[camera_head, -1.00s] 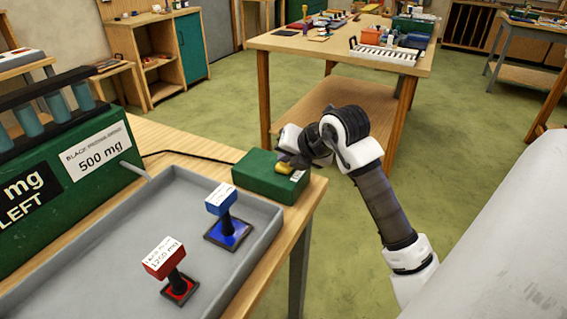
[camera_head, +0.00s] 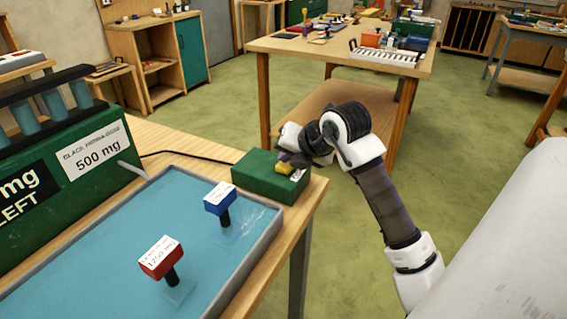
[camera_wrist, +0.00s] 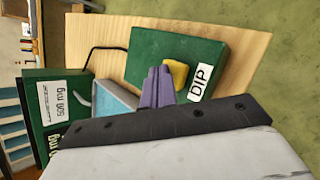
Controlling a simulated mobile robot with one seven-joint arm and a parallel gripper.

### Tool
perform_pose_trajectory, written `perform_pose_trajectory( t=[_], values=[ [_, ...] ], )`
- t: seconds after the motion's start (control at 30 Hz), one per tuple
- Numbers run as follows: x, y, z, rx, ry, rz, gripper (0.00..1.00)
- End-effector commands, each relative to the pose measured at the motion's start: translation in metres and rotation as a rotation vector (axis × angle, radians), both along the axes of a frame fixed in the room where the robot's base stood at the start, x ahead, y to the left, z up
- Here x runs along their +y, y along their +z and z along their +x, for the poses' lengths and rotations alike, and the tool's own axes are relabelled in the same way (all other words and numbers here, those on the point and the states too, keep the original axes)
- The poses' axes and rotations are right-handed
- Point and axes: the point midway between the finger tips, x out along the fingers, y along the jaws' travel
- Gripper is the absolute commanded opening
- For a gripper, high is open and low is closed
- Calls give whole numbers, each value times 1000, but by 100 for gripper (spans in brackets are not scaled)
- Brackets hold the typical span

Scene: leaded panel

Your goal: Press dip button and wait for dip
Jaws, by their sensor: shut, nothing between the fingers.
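The green dip box (camera_head: 266,182) stands at the table's right corner, with a yellow button (camera_head: 284,168) on top. In the wrist view, the box (camera_wrist: 158,50) carries a "DIP" label beside the yellow button (camera_wrist: 176,73). My gripper (camera_head: 287,157) is shut and empty, its purple fingertips (camera_wrist: 158,72) at the button; I cannot tell whether they touch it. The grey tray (camera_head: 262,238) holds blue liquid (camera_head: 95,255). A red-topped stamp (camera_head: 162,257) and a blue-topped stamp (camera_head: 220,197) stand in it, their bases covered by the liquid.
A green dispenser (camera_head: 85,165) labelled "500 mg", with blue tubes, stands behind the tray at left. A black cable (camera_head: 190,153) runs to the dip box. Another table (camera_head: 290,45) with many items stands behind; green floor lies between.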

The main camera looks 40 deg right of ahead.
Motion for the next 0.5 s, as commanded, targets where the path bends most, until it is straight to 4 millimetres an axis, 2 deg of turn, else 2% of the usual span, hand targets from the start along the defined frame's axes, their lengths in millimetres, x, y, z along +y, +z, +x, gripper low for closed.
perform_pose_trajectory(
  t=[0.27, 0.5],
  values=[
    [0, 2, 0, 0, 0, 0, 0],
    [0, 21, 0, 0, 2, 0, 0]
  ],
)
